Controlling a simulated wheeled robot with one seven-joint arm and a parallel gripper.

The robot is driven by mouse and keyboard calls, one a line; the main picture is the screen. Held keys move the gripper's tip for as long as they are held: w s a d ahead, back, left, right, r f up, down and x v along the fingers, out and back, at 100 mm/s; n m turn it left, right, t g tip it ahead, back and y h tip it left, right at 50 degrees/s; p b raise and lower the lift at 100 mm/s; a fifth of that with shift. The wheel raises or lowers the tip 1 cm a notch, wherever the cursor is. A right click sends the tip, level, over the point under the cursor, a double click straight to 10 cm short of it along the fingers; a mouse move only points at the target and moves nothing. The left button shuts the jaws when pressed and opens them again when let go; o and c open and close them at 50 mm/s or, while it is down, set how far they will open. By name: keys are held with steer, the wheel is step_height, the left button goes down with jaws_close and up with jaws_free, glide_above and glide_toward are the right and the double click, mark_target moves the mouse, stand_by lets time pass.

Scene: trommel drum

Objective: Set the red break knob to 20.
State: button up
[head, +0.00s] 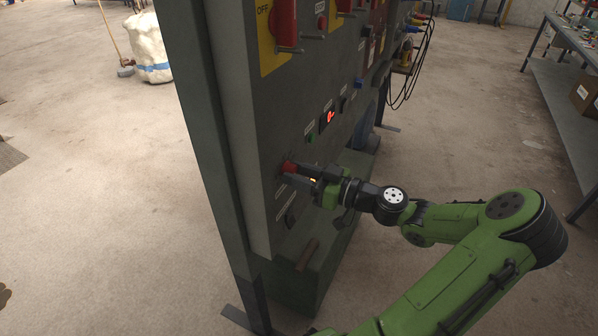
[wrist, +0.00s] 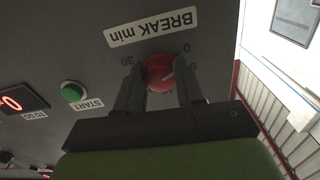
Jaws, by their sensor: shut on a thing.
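The red break knob (wrist: 160,72) sits on the grey panel under an upside-down "BREAK min" label (wrist: 152,27) in the wrist view. My gripper (wrist: 158,92) is shut on the knob, one finger on each side. In the head view the knob (head: 289,167) shows at the panel's lower part, with my gripper (head: 298,176) reaching it from the right.
A green start button (wrist: 72,92) and a red-digit display (wrist: 12,103) sit beside the knob. Higher on the panel are red switches on yellow plates (head: 283,25). A brown handle (head: 307,254) juts out below. The floor to the left is open.

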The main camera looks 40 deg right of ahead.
steer(key=m+p, duration=0.1)
steer(key=m, duration=0.1)
steer(key=m+p, duration=0.2)
steer(key=shift+a+r, duration=0.1)
steer(key=shift+r, duration=0.1)
steer(key=m+p, duration=0.3)
steer(key=m, duration=0.1)
steer(key=m+p, duration=0.6)
steer(key=m, duration=0.1)
steer(key=shift+s+r, duration=0.1)
steer(key=m+p, duration=0.2)
steer(key=m, duration=0.1)
steer(key=shift+m+p, duration=0.3)
steer(key=shift+m, duration=0.1)
steer(key=m+p, duration=0.2)
steer(key=m, duration=0.1)
steer(key=shift+m, duration=0.3)
steer(key=m+p, duration=0.2)
steer(key=m, duration=0.2)
steer(key=shift+m+p, duration=0.4)
steer(key=shift+m, duration=1.4)
